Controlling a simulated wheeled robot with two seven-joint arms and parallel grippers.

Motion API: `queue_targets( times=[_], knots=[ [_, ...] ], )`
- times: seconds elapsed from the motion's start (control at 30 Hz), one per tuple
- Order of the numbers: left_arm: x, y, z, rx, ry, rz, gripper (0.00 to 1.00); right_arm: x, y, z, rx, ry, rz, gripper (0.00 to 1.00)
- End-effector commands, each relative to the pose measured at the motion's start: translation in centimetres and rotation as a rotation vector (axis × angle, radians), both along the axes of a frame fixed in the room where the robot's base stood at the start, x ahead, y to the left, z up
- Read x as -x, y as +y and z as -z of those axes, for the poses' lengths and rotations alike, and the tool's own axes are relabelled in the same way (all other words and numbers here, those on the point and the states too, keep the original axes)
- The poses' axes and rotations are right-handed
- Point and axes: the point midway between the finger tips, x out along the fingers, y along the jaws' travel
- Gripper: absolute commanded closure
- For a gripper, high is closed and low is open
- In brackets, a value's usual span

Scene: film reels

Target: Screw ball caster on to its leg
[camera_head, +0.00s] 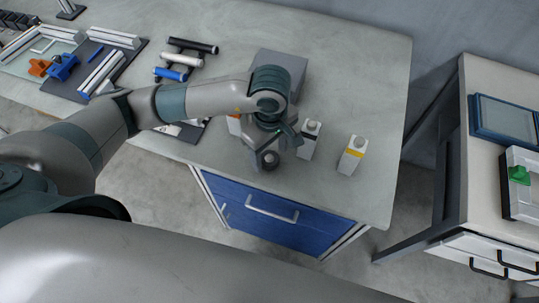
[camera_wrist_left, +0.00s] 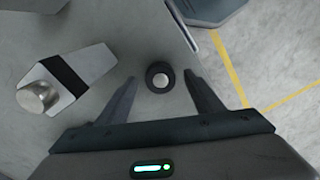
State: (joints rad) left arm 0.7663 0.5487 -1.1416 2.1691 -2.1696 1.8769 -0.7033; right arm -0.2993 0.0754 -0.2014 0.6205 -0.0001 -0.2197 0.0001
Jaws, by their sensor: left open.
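A small dark ring-shaped part with a pale round centre, seemingly the ball caster (camera_head: 269,160), stands on the table near its front edge. It also shows in the left wrist view (camera_wrist_left: 160,76). My left gripper (camera_head: 274,150) is open above it, with one finger on each side and gaps between, holding nothing. White blocks with silver round tops stand nearby: one with a black band (camera_head: 309,139), one with a yellow band (camera_head: 351,155), and one with orange (camera_head: 234,124) partly hidden by my arm. The black-banded block also shows in the wrist view (camera_wrist_left: 70,78). I cannot tell which thing is the leg.
A grey box (camera_head: 283,66) stands behind my left wrist. Black, white and blue cylinders (camera_head: 184,60) lie on a rack further left, beside trays with metal profiles (camera_head: 103,74). A second table (camera_head: 466,200) stands at the right across a gap.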

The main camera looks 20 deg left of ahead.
Motion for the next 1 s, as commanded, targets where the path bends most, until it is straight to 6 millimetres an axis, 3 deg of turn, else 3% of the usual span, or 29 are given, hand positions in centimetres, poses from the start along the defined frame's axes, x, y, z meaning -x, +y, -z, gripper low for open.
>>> queue_targets(
  times=[0.2, 0.67, 0.83, 0.87, 1.0],
  knots=[
    [0.0, 0.1, 1.7, -0.001, 0.000, -0.001, 0.39, 0.1, -0.5, -0.7, 0.005, 0.001, -0.001, 1.00],
    [0.0, 0.1, 1.8, -0.002, -0.001, -0.001, 0.39, 0.1, -0.8, -0.6, 0.008, 0.001, 0.000, 1.00],
    [0.0, 0.1, 1.8, -0.001, 0.000, -0.001, 0.80, 0.1, -0.7, -0.6, 0.008, 0.002, 0.000, 1.00],
    [0.0, 0.1, 1.8, -0.001, 0.000, -0.001, 0.84, 0.1, -0.7, -0.6, 0.008, 0.002, 0.001, 1.00],
    [0.0, 0.1, 1.7, -0.001, 0.000, -0.001, 0.84, 0.1, -0.7, -0.6, 0.006, 0.002, 0.001, 1.00]
  ],
)
